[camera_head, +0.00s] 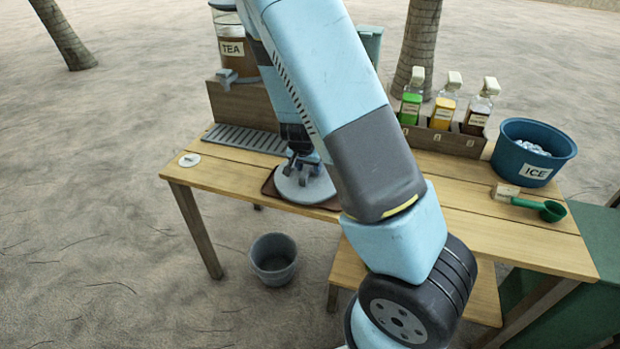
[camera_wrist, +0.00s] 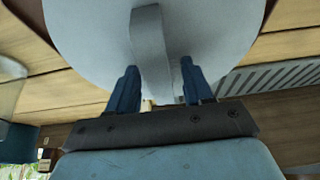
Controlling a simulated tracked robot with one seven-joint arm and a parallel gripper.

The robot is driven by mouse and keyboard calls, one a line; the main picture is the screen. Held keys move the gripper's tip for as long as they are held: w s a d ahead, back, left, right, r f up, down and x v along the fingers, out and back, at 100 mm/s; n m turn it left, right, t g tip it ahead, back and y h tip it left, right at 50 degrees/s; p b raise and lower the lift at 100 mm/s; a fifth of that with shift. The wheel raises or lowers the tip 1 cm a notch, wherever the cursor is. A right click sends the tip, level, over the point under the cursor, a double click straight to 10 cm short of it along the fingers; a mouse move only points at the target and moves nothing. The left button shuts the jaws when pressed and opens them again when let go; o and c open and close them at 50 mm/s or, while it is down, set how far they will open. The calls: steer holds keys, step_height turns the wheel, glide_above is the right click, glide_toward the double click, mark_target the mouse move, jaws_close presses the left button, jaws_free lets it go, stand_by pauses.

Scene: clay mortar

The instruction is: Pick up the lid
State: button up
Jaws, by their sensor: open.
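A round pale grey lid (camera_head: 312,190) lies over a brown tray (camera_head: 267,184) near the table's front edge. In the wrist view the lid (camera_wrist: 80,40) fills the upper middle, with a raised strap handle (camera_wrist: 150,40) across it. My gripper (camera_head: 302,170) is over the lid. My arm hides part of the table behind the lid.
On the wooden table (camera_head: 465,190) stand a tea dispenser (camera_head: 236,55), a slatted drip tray (camera_head: 245,138), a bottle rack (camera_head: 445,140), a blue ice bucket (camera_head: 530,150) and a green scoop (camera_head: 550,210). A small white disc (camera_head: 189,160) lies at left. A grey bin (camera_head: 273,258) stands below.

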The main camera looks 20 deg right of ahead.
steer(key=shift+f, duration=0.1)
jaws_close()
stand_by(0.3)
